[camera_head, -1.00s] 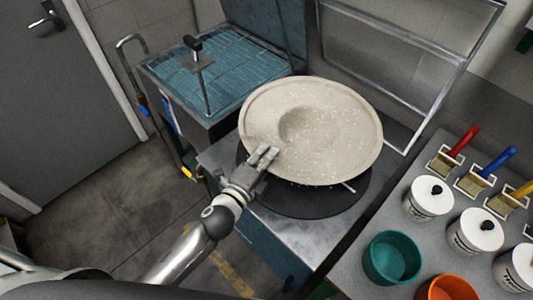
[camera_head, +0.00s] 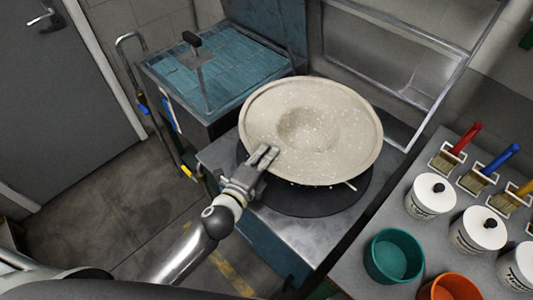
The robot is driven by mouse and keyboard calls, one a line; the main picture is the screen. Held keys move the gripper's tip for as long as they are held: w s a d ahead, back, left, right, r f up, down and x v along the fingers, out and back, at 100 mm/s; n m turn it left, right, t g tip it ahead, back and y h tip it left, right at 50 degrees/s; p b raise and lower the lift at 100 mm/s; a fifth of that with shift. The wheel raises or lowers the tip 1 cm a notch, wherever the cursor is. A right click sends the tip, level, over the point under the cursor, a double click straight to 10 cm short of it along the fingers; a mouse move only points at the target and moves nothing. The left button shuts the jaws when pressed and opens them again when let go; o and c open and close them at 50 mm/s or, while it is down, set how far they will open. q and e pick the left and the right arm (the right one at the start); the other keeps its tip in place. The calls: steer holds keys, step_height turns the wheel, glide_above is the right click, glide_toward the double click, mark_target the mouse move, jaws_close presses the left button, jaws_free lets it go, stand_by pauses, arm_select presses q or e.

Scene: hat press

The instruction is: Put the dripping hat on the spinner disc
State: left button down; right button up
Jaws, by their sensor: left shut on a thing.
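The hat (camera_head: 335,125) is pale cream with a wide round brim, a hollow in its middle and white specks or drops on it. It is tilted above the black spinner disc (camera_head: 310,203), which shows below its lower edge on a metal-topped stand. My left gripper (camera_head: 262,158) is shut on the hat's brim at the lower left. Whether the hat touches the disc is hard to tell, as the hat covers most of it. My right gripper is not in view.
A tiled blue tank (camera_head: 215,75) with a black handle stands behind left. A metal frame (camera_head: 410,50) rises behind the hat. At right, a grey table holds white lidded pots (camera_head: 430,195), a teal cup (camera_head: 393,256), an orange cup (camera_head: 450,288) and brushes (camera_head: 455,150).

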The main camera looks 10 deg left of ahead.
arm_select(q)
steer(key=c, duration=1.5)
jaws_free()
steer(key=shift+s, duration=0.1)
steer(key=v, duration=1.2)
